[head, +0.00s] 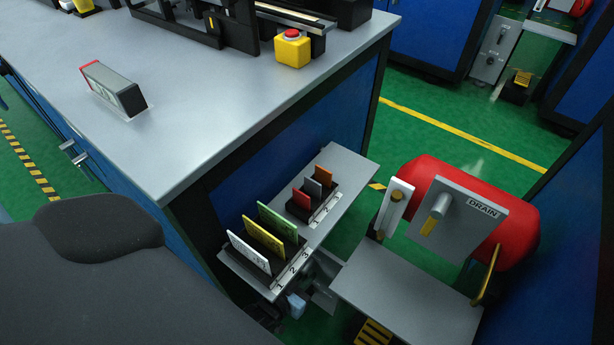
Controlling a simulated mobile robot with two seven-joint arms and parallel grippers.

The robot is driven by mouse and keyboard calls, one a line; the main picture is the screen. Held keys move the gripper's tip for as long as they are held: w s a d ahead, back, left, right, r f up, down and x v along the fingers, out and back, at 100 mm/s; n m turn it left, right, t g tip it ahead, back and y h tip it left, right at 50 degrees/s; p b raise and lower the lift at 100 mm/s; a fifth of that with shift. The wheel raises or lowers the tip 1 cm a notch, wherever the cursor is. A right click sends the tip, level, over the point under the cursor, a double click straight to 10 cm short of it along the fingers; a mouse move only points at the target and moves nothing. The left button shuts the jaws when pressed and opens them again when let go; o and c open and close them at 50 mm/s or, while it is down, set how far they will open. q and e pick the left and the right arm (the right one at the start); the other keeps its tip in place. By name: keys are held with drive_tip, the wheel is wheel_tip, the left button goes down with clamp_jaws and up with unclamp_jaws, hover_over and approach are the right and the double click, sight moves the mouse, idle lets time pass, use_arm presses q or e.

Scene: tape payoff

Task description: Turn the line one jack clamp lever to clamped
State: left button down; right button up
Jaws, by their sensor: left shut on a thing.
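The line one jack clamp lever cannot be made out clearly; it is small and mostly hidden below the card shelf. A grey panel part (324,270) shows just under that shelf's front edge. My left gripper (292,305) is partly in view there, low in the middle of the head view, beside the grey panel part. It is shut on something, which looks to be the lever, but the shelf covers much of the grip. The lever's angle cannot be read. My right gripper is not in view.
A shelf (343,205) with upright coloured cards overhangs the grip. To its right are a grey plate (405,300), a red tank (520,225) marked DRAIN and a yellow-striped pedal (374,333). A grey-topped bench (200,110) fills the upper left.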

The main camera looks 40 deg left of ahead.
use_arm(q)
drive_tip(key=shift+a, duration=0.15)
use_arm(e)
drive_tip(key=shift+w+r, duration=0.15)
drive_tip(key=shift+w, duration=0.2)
use_arm(q)
drive_tip(key=shift+m, duration=0.3)
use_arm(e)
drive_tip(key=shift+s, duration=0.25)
use_arm(q)
drive_tip(key=c, duration=1.4)
unclamp_jaws()
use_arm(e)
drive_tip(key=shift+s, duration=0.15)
